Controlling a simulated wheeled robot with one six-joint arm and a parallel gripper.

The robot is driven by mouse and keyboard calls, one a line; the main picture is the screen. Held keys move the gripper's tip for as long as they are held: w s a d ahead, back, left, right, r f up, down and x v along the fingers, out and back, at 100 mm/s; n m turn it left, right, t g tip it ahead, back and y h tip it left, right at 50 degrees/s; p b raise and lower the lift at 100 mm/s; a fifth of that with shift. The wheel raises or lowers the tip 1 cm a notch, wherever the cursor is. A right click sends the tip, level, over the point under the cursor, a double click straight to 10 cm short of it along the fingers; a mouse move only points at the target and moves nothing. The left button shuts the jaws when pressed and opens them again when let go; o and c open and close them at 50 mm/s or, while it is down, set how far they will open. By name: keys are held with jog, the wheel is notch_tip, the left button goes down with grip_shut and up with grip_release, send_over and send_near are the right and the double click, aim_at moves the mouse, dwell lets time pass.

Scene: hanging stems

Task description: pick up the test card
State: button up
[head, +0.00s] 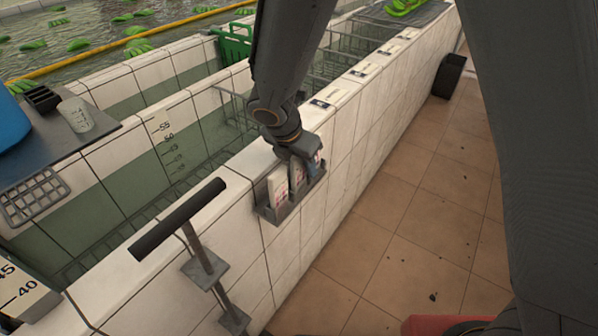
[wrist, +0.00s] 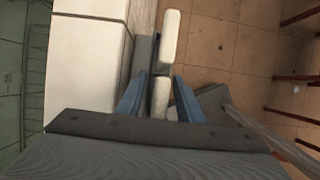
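White test cards with reddish print stand upright in a small grey holder (head: 285,208) on the outer face of the tiled wall. In the head view one card (head: 278,188) stands at the near end, clear of my gripper (head: 306,171), which is over the far part of the holder. In the wrist view my gripper (wrist: 160,97) has its two blue fingers either side of a white card (wrist: 160,92). Narrow gaps seem to show beside it, so the fingers look open. Another card (wrist: 171,40) stands beyond the fingertips. The card's lower part is hidden.
The tiled wall (head: 345,125) runs beside the holder, with small labels on top and tanks behind. A dark T-shaped handle (head: 178,218) stands nearer. A dark bin (head: 449,76) sits on the brown tiled floor, which is mostly clear.

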grip_shut()
jog(key=shift+r, duration=0.1)
